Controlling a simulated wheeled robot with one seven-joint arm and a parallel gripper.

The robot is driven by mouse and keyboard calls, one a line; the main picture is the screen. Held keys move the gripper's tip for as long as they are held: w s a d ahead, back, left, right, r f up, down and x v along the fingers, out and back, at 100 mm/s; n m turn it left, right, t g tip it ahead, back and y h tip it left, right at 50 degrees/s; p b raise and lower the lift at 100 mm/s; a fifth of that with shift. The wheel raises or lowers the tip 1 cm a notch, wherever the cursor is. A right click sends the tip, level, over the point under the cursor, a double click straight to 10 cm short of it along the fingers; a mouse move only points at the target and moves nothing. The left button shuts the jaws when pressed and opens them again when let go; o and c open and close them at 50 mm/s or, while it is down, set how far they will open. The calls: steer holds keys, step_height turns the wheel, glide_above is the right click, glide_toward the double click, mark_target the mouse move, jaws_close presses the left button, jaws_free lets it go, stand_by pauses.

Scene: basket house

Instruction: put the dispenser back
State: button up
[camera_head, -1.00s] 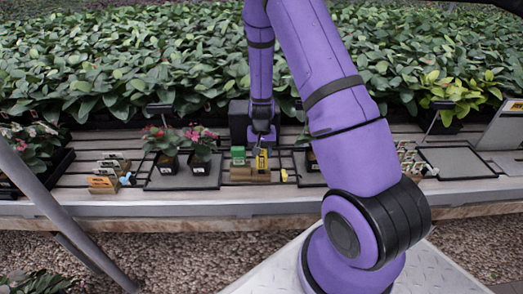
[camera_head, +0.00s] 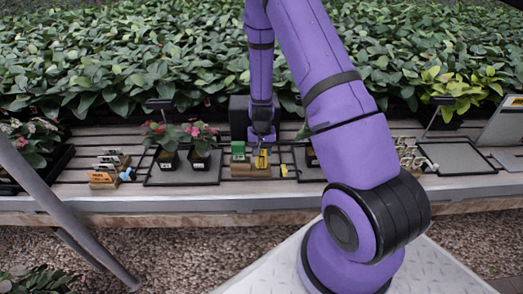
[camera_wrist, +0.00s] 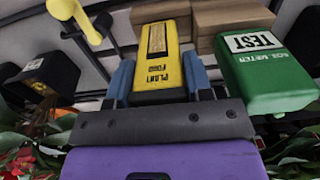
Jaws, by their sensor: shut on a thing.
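The yellow box-shaped dispenser (camera_wrist: 160,62), labelled "PLANT FOOD", is between the blue fingers of my gripper (camera_wrist: 164,86) in the wrist view. My gripper is shut on it. In the head view the dispenser (camera_head: 262,162) shows below my gripper (camera_head: 263,147), at the right part of a wooden block holder (camera_head: 241,171). Wooden blocks (camera_wrist: 230,18) show just behind it in the wrist view. I cannot tell whether its base is seated in the holder. A green box (camera_wrist: 268,75) marked "TEST" stands beside it, and also shows in the head view (camera_head: 238,150).
Label holders (camera_head: 104,178) are further left. Dense foliage fills the back.

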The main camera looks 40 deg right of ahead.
steer(key=o, duration=0.9)
steer(key=shift+r, duration=0.1)
step_height(320, 180, up, 11)
steer(key=shift+f, duration=0.2)
steer(key=shift+r, duration=0.1)
